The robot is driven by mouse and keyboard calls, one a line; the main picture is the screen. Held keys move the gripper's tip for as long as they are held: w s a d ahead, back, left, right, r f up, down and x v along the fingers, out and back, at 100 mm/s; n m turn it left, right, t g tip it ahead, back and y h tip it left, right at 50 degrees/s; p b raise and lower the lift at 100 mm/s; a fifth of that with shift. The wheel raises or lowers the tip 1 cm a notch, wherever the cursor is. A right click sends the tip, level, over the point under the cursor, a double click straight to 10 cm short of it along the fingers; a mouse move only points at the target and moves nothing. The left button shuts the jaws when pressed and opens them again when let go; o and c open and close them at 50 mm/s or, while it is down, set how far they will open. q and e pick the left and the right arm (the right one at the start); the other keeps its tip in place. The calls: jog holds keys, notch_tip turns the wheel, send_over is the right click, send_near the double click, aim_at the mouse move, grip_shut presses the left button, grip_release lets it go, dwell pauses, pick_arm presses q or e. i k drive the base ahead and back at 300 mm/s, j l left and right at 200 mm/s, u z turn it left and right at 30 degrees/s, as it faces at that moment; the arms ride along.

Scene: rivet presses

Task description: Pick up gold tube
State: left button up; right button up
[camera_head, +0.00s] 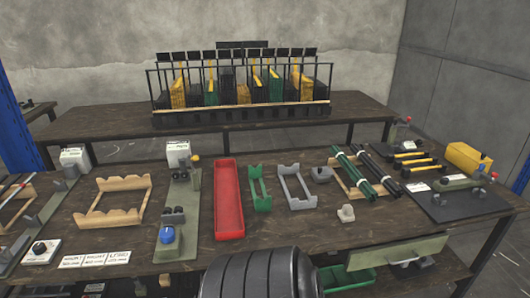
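No tube that I can surely call gold shows. The nearest in colour are several short yellow and black pieces (412,160) at the right of the front table. Long green tubes (353,172) and black tubes (382,167) lie side by side, partly over a wooden cradle (338,178). On the back table, a black rack (240,116) holds upright yellow, green and black pieces; whether any is a gold tube cannot be told. Neither gripper is in view.
The front table (320,232) also bears an empty wooden cradle (114,200), a green press (178,218), a red tray (228,200), green and grey holders, and a yellow box (467,157) at the right.

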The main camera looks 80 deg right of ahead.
aim_at(425, 155)
jog(key=z, duration=2.05)
jog(key=l+z, duration=0.1)
jog(key=z, duration=0.35)
jog(key=i+l+z, duration=0.1)
jog(key=z, duration=0.4)
jog(key=i+z, duration=0.15)
jog(key=z, duration=0.3)
jog(key=i+z, duration=0.1)
jog(key=z, duration=0.4)
jog(key=i+j, duration=0.15)
jog(key=i, duration=0.55)
jog(key=i+l+z, duration=0.05)
